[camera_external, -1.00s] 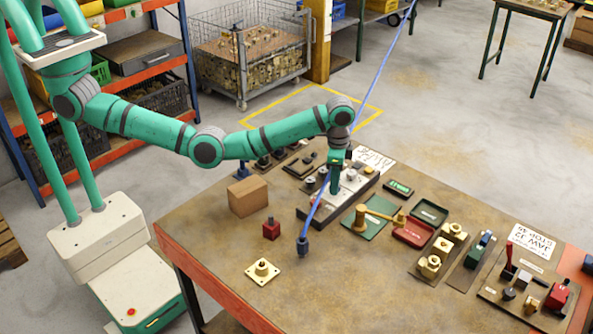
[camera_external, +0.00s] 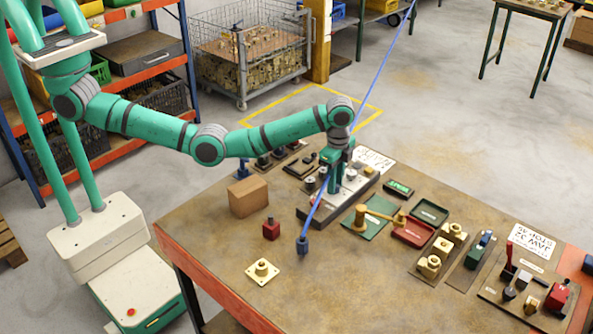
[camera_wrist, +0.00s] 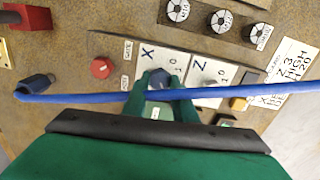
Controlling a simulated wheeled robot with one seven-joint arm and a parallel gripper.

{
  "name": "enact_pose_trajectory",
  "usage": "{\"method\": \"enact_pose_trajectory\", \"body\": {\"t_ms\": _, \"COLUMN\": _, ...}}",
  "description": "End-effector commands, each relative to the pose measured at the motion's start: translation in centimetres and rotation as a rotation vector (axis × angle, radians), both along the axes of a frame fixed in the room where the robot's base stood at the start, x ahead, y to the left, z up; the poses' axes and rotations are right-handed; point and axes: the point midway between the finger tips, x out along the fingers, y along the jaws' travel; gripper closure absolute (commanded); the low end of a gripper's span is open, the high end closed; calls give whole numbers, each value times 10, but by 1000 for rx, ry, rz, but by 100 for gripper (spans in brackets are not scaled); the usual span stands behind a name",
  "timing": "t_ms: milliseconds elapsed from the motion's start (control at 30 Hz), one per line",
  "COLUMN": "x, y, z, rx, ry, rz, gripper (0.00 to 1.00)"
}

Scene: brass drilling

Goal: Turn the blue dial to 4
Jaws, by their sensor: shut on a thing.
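The blue dial (camera_wrist: 158,77) is a dark blue-grey knob on the panel, beside the white plate marked X. My gripper (camera_wrist: 159,92) points down at the panel with a finger on either side of the dial, shut on it. The blue cable crosses in front of the fingers and hides part of the grip. The dial's pointer and its number cannot be read. In the external view my gripper (camera_external: 336,186) is down at the long grey panel (camera_external: 316,211), and the dial is hidden there.
The blue cable (camera_external: 372,88) slants down past my gripper to a dark plug (camera_external: 302,245). A red knob (camera_wrist: 102,67) and a Z plate (camera_wrist: 200,72) flank the dial. A cardboard box (camera_external: 248,196) stands left of the panel; a green tray (camera_external: 429,212) is to the right.

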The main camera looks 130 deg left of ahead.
Motion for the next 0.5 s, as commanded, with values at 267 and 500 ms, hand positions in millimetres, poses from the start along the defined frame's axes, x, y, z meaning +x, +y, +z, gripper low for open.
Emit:
{"method": "enact_pose_trajectory", "body": {"t_ms": 267, "x": 1, "y": 1, "z": 2, "rx": 3, "ry": -5, "rz": 1, "gripper": 97}}
{"method": "enact_pose_trajectory", "body": {"t_ms": 500, "x": 1, "y": 1, "z": 1, "rx": 2, "ry": -3, "rz": 1, "gripper": 56}}
